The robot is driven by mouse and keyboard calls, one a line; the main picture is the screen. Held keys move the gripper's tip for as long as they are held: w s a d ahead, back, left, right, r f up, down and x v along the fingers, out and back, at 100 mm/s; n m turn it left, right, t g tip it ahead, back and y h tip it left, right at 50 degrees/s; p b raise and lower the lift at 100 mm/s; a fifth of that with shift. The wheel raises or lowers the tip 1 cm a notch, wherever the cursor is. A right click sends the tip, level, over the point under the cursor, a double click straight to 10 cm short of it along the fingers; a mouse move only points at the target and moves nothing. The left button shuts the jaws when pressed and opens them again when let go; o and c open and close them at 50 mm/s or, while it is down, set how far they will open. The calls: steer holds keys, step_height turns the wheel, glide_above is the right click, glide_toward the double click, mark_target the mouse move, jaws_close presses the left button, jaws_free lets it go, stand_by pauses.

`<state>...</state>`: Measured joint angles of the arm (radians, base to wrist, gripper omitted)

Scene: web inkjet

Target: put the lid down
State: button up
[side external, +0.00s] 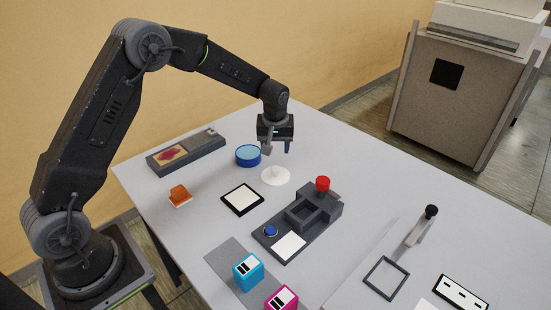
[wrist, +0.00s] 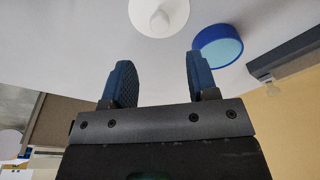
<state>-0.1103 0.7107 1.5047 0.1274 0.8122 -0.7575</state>
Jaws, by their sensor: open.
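The lid, a white disc with a small knob, appears to lie flat on the table, knob up, in the side view (side external: 275,177). It also shows at the top of the wrist view (wrist: 172,22), partly cut off. My gripper (side external: 278,149) is open and empty above the table, just over the lid and apart from it. In the wrist view its two blue fingers (wrist: 160,70) are spread, with nothing between them. A round blue container with a light blue top (side external: 248,156) stands just left of the lid; it also shows in the wrist view (wrist: 219,46).
A dark tray with a picture (side external: 186,154) lies behind left. An orange block (side external: 180,194) and a black-framed white pad (side external: 242,200) are nearer. A dark fixture with a red knob (side external: 300,220) stands in front right. Cyan (side external: 247,272) and magenta (side external: 282,298) cartridges stand at the front.

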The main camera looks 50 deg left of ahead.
steer(key=s+d+r+m+t, duration=0.1)
steer(key=s+d+r+m, duration=0.1)
steer(key=s+r, duration=0.6)
steer(key=s+d+r+m+t, duration=0.1)
steer(key=s+d+r+m, duration=0.15)
steer(key=s+r, duration=0.55)
steer(key=s+d+r+m+t, duration=0.1)
steer(key=s+m, duration=0.1)
steer(key=s, duration=0.6)
steer(key=s+d+r+m+t+h, duration=0.1)
steer(key=s+d+r+m, duration=0.1)
steer(key=s, duration=0.5)
steer(key=shift+s+r, duration=0.15)
steer(key=shift+s, duration=0.2)
